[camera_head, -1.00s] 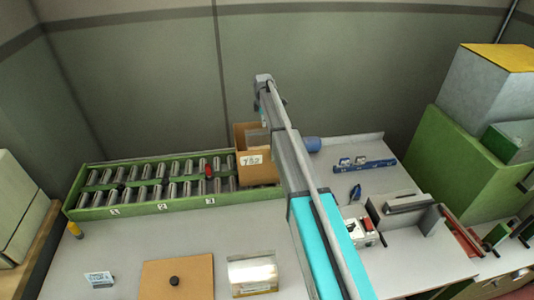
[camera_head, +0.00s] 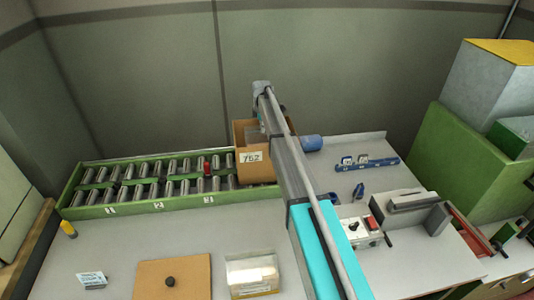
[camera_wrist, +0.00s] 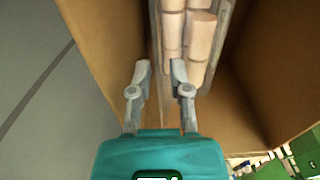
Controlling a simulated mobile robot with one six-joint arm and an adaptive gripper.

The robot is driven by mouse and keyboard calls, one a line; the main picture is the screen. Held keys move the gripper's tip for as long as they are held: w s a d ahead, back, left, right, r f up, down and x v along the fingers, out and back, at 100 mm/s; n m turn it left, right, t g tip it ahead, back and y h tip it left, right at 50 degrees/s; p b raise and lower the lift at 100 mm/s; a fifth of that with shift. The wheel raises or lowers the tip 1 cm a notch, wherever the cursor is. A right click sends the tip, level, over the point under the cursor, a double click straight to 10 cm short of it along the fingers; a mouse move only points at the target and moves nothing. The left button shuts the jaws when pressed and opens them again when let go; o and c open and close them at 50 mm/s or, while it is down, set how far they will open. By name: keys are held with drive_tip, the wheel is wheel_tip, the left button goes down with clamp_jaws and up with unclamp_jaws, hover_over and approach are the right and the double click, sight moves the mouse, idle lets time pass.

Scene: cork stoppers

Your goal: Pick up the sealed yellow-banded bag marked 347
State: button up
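A cardboard box (camera_head: 262,170) with a number label, which seems to read 762, stands at the back of the bench. In the wrist view, a clear-sided pack of pale corks (camera_wrist: 201,35) stands inside the box (camera_wrist: 265,105). Its number and band do not show. My gripper (camera_wrist: 160,66) is open at the box, with its two fingers apart on either side of the pack's left edge. I cannot tell whether they touch it. In the head view my arm hides the gripper. Another clear pack with a yellowish lower strip (camera_head: 253,288) lies on the front of the bench; I cannot read its marking.
A green rack (camera_head: 135,205) of metal cylinders stands left of the box. A blue cylinder (camera_head: 312,143) is right of it. A brown board (camera_head: 190,268) with a black knob and a small sign (camera_head: 92,279) lie in front.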

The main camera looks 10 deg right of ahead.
idle(0.6)
clamp_jaws()
